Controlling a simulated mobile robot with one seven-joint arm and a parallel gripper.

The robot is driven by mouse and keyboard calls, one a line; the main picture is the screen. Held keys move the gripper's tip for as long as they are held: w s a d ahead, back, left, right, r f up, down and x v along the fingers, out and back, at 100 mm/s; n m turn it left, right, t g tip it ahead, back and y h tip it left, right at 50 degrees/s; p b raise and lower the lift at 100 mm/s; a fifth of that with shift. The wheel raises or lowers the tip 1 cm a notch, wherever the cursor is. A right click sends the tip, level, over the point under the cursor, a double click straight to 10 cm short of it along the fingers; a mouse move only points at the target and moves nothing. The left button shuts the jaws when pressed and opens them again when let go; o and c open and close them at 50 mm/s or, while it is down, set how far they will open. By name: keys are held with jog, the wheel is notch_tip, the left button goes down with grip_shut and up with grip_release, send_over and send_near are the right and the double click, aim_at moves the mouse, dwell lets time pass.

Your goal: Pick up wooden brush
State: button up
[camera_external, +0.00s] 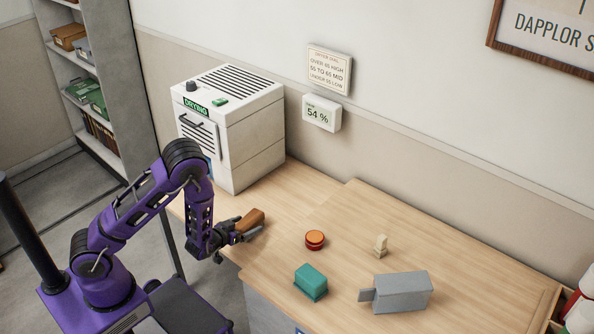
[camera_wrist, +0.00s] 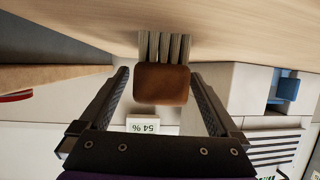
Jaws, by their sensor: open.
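The wooden brush (camera_external: 251,220) is a brown block at the left end of the wooden counter, just in front of the white drying cabinet. In the wrist view the brush (camera_wrist: 161,84) shows its brown end with grey strips, likely bristles, towards the wooden surface. My gripper (camera_external: 244,232) is low at the counter's left edge, right by the brush. In the wrist view my gripper (camera_wrist: 160,73) is open, with one dark finger on each side of the brush. Gaps show between the fingers and the brush. The outside view partly hides the brush's near end.
The white cabinet (camera_external: 255,140) stands close behind the brush. To the right are an orange-red round object (camera_external: 315,240), a teal block (camera_external: 311,282), a small pale object (camera_external: 381,245) and a grey box (camera_external: 404,292). The counter between them is bare.

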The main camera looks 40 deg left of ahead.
aim_at(252, 222)
jog(key=x, duration=0.3)
jog(key=shift+w+f, duration=0.15)
jog(key=shift+w, duration=0.05)
jog(key=c, duration=1.4)
grip_shut()
